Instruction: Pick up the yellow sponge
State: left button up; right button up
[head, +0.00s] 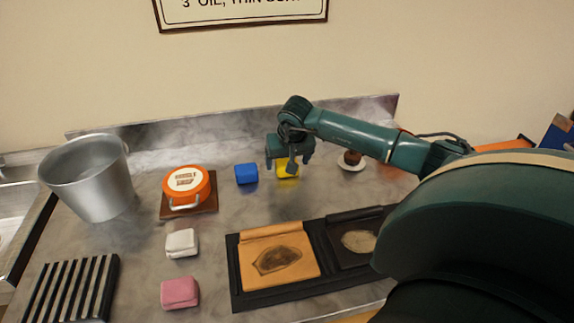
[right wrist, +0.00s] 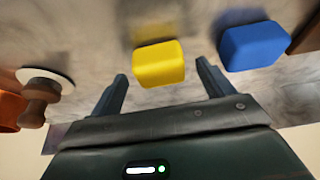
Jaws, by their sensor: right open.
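The yellow sponge (head: 288,168) lies on the metal counter near the back, partly hidden by my right gripper in the head view. In the right wrist view the yellow sponge (right wrist: 158,64) sits ahead of and between the two fingers. My right gripper (head: 291,170) is open and empty, with its fingers (right wrist: 162,82) apart on either side of the sponge's line. I cannot tell whether the fingertips touch the sponge. My left gripper is not in view.
A blue sponge (head: 246,174) lies just left of the yellow one; it also shows in the right wrist view (right wrist: 253,46).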

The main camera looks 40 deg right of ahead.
jog(key=shift+x, duration=0.95)
jog(key=shift+c, duration=0.2)
jog(key=shift+r, duration=0.1)
jog(key=c, duration=1)
notch_tip(320, 180, up, 10)
jog(key=shift+b, duration=0.55)
jog(key=o, duration=0.4)
jog(key=c, duration=0.3)
